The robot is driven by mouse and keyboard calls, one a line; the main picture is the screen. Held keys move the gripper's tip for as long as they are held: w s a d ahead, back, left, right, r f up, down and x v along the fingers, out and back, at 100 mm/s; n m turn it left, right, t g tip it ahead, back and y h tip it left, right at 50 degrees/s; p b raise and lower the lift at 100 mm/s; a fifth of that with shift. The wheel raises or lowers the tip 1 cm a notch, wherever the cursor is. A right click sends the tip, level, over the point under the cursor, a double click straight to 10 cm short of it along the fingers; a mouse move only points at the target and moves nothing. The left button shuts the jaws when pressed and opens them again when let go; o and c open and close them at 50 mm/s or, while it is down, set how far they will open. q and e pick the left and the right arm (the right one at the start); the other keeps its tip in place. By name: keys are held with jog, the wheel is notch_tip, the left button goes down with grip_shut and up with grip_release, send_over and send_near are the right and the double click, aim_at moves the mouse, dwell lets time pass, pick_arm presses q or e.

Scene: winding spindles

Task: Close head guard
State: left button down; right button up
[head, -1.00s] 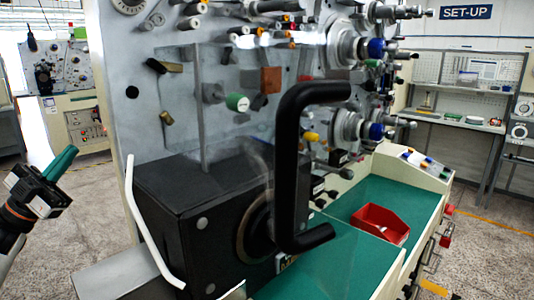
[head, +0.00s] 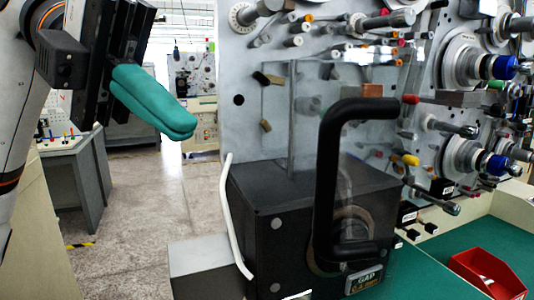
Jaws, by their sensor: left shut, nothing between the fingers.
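The head guard (head: 291,120) is a clear, see-through panel in front of the winding machine's grey face. Its thick black C-shaped handle (head: 327,185) stands upright in the middle of the head view. How far the guard is swung is hard to tell through the clear sheet. Below it is a black box-shaped head (head: 262,218) with a round disc on its front. My left gripper (head: 190,131), with teal fingers, is shut and empty at upper left. It is left of the guard and handle, apart from both. My right gripper is not in view.
A white bent bar (head: 234,215) rises at the black head's left edge, above a grey box (head: 203,265). Spindles and knobs (head: 482,66) stick out at right. A red bin (head: 486,274) sits on the green bench top (head: 430,265). Open floor (head: 140,190) lies at left.

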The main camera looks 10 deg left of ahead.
pick_arm(q)
jog(key=d+r+p+x, duration=0.1)
jog(key=x, duration=0.7)
jog(key=shift+s+d+r, duration=0.25)
jog(key=shift+d, duration=0.05)
